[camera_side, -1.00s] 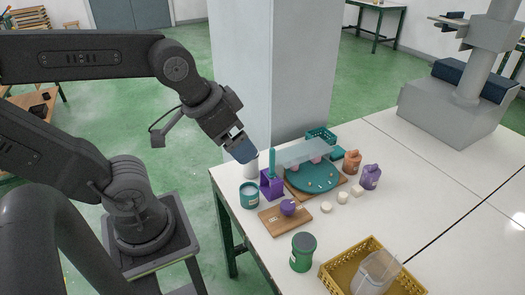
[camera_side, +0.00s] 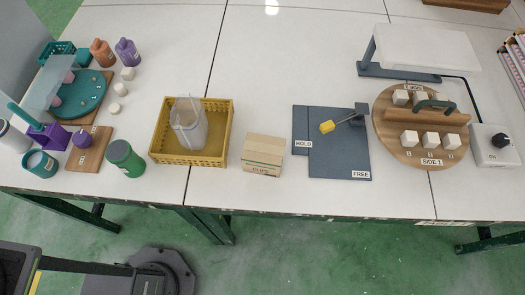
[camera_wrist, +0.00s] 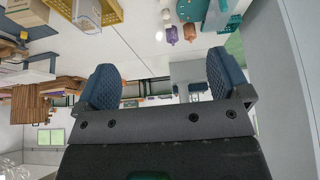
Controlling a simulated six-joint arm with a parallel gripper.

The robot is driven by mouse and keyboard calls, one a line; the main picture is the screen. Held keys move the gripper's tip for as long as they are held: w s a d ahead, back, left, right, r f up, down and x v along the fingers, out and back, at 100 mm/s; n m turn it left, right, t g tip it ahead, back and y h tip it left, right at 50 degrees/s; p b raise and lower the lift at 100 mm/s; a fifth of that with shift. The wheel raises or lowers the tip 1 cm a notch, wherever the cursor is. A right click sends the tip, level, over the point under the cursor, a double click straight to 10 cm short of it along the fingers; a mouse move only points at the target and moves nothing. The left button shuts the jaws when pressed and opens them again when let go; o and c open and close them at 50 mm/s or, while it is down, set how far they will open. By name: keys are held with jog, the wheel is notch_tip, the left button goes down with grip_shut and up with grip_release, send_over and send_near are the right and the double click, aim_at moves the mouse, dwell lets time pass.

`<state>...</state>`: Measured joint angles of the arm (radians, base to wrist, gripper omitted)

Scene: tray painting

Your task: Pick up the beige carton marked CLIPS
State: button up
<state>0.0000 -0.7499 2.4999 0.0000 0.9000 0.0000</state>
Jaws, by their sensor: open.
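The beige carton marked CLIPS (camera_side: 263,153) stands on the white table in the side view, between the yellow basket and the blue-grey board. In the wrist view, which looks upside down, a beige box at the upper left (camera_wrist: 27,13) appears to be this carton, partly cut off by the frame. My gripper (camera_wrist: 163,82) shows in the wrist view with its two blue padded fingers wide apart and nothing between them. It is well away from the carton. The gripper is outside the side view.
The yellow basket (camera_side: 222,133) holding a clear container is left of the carton. The blue-grey board (camera_side: 340,158) with HOLD and FREE labels is to its right. A green jar (camera_side: 125,158) stands left of the basket. Bare table lies behind the carton.

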jog(key=shift+o, duration=0.5)
jog(key=w+d+r+m+g+h, duration=0.1)
jog(key=w+d+m+g+h, duration=0.1)
jog(key=w+d+m, duration=0.65)
jog(key=m+g+h, duration=0.2)
jog(key=m+g, duration=0.2)
jog(key=m, duration=0.7)
send_over(263, 148)
jog(key=a, duration=0.5)
notch_tip(263, 148, down, 19)
jog(key=x, duration=0.8)
jog(key=shift+w+d+r, duration=0.2)
jog(key=shift+w+d, duration=0.05)
jog(key=shift+d, duration=0.15)
jog(key=shift+h, duration=0.3)
jog(key=shift+x, duration=3.15)
